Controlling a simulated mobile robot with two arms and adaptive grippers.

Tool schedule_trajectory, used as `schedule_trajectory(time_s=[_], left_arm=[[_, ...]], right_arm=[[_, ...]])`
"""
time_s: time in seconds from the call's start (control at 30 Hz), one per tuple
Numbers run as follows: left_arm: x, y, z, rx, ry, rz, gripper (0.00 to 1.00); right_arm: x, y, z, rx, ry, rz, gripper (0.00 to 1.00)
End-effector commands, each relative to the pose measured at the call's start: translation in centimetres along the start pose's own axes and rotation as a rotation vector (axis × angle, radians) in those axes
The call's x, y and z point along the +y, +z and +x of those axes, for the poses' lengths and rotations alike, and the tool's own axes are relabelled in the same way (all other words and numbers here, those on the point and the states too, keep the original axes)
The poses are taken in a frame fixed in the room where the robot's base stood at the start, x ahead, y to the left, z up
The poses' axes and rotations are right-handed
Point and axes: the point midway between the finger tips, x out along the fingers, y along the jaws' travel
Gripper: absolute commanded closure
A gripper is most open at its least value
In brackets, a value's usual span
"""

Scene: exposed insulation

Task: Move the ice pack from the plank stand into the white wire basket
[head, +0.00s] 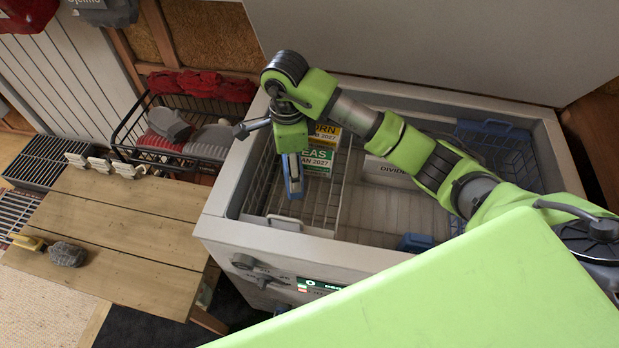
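A flat blue slab, which looks like the ice pack (294,184), hangs nearly edge-on below my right gripper (290,158). The gripper points down and appears shut on it; the fingers are small and partly hidden. The white wire basket (328,214) is inside the open chest freezer, at its left end. The slab overlaps the basket's interior in the picture; its exact height there cannot be told. The plank stand (120,225) is at the left, with no ice pack visible on it. My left gripper is not in view.
Yellow and green labelled boxes (318,160) stand in the basket's back part. The freezer rim (225,185) surrounds it. A white divider box (388,171) and blue-handled baskets (480,131) are to the right. A grey stone (67,254) and a yellow-handled item lie on the stand.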

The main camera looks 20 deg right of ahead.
Motion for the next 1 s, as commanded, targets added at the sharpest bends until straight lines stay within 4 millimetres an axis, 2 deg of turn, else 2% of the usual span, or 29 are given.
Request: schedule_trajectory(time_s=[0.03,0.4,0.53,0.8,1.0], left_arm=[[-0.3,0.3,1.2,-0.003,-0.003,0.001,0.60],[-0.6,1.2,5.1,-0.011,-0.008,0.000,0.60],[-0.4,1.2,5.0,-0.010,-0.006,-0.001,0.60],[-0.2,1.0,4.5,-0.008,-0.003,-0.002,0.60],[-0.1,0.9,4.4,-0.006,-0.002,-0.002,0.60]], right_arm=[[0.0,0.1,1.2,-0.001,-0.001,-0.001,0.79],[-0.1,0.0,5.0,-0.001,-0.002,0.000,0.79],[0.1,0.1,6.2,-0.002,0.002,0.001,0.79],[0.1,0.1,10.6,-0.002,0.002,0.001,0.79],[0.0,0.1,12.1,-0.002,0.000,0.001,0.79]])
